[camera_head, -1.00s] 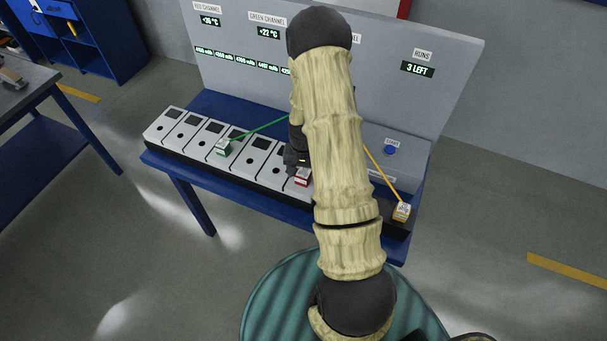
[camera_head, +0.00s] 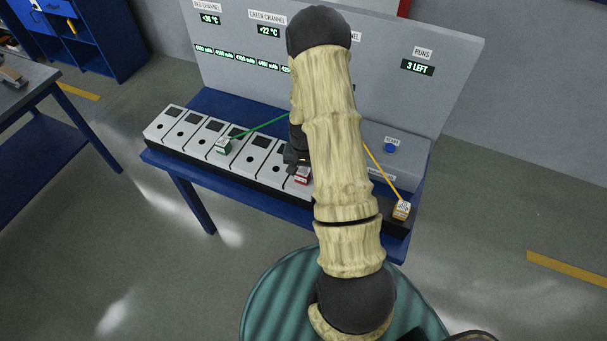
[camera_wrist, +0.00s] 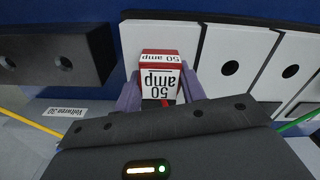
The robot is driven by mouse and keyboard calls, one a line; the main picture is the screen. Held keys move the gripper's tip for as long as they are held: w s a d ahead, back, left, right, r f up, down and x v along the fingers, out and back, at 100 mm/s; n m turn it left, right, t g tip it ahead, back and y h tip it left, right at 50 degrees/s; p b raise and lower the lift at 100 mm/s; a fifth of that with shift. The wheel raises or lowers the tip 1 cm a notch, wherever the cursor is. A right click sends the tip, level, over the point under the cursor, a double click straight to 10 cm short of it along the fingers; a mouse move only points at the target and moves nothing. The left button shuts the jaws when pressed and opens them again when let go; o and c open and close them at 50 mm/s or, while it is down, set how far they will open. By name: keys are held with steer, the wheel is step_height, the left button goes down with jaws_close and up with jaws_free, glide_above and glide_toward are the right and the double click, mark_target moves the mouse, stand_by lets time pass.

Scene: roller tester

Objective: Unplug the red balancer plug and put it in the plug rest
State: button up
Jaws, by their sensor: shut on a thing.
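The red balancer plug (camera_wrist: 159,62), with a white label reading "50 amp", sits at a white module (camera_wrist: 158,26) at the end of the row in the wrist view. The fingers of my gripper (camera_wrist: 159,92) are shut on its two sides. I cannot tell whether the plug is still seated in its socket. In the head view the red plug (camera_head: 302,176) shows only partly beside my arm. The plug rest (camera_wrist: 52,58) appears to be the black block with round holes, left in the wrist view. In the head view its dark end (camera_head: 398,222) is right of my arm.
A green plug (camera_head: 222,146) with a green cable sits on another module. A yellow plug (camera_head: 401,210) with a yellow cable stands at the bench's right end. A grey panel with displays rises behind, with a blue button (camera_head: 390,148).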

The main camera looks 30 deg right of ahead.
mark_target(303, 171)
steer(key=shift+r, duration=0.1)
step_height(303, 171, up, 10)
steer(key=shift+f+b, duration=0.1)
steer(key=shift+b, duration=1.15)
